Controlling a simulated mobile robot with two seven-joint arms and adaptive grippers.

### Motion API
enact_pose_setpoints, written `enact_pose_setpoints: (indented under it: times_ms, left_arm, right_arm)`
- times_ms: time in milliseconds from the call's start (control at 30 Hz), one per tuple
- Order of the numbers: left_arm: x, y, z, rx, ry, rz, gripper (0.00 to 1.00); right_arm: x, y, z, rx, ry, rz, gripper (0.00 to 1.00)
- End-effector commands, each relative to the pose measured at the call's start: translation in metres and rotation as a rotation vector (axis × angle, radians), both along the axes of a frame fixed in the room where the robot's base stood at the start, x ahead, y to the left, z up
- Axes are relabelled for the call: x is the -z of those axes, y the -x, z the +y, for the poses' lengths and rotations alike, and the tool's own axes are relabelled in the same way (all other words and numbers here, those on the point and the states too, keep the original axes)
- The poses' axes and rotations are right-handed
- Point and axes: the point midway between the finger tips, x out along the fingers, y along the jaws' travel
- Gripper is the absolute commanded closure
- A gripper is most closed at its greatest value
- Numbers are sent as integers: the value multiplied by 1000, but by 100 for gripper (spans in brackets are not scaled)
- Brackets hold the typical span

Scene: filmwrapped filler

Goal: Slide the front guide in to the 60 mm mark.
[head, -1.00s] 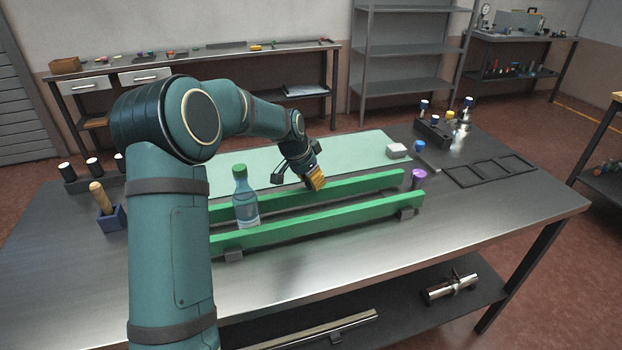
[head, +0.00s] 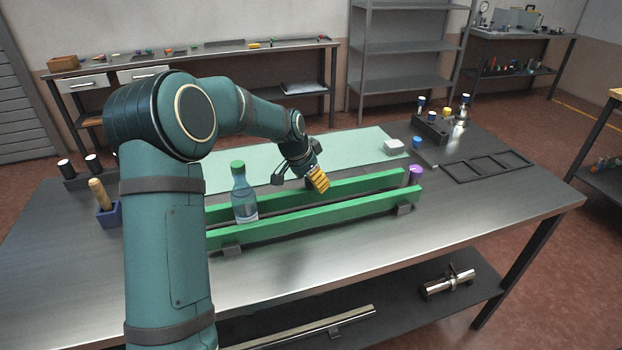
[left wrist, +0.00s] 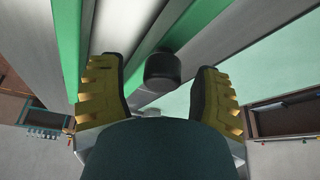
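Two long green guides lie along the table: the near guide (head: 330,215) and the far guide (head: 370,184), roughly parallel. A clear bottle with a green cap (head: 244,200) stands upright between them. My left gripper (head: 319,180) is down at the far guide, its yellow-padded fingers apart. In the left wrist view the fingers (left wrist: 160,100) straddle the far guide (left wrist: 150,45) and a dark round knob (left wrist: 163,66); whether a finger touches the guide is unclear. The near guide (left wrist: 68,45) shows further left there. No scale or 60 mm mark is readable. My right gripper is out of view.
A purple-capped item (head: 415,175) stands by the guides' right ends. A pale green mat (head: 350,150) lies behind, with a white block (head: 393,147) and a blue-capped item (head: 417,142). A dark frame (head: 485,167) lies right. The table front is clear.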

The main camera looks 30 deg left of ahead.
Motion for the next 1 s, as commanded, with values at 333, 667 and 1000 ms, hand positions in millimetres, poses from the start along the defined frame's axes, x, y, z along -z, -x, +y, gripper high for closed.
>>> enact_pose_setpoints:
  times_ms: [333, 667, 1000]
  left_arm:
    - [-15, 5, 3, -1, -1, -5, 36]
    - [-75, 28, 10, 0, -2, -5, 36]
    - [-110, 43, 14, 1, -1, -1, 36]
  right_arm:
    - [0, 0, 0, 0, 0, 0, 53]
    - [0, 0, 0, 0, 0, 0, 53]
    - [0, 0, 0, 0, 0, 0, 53]
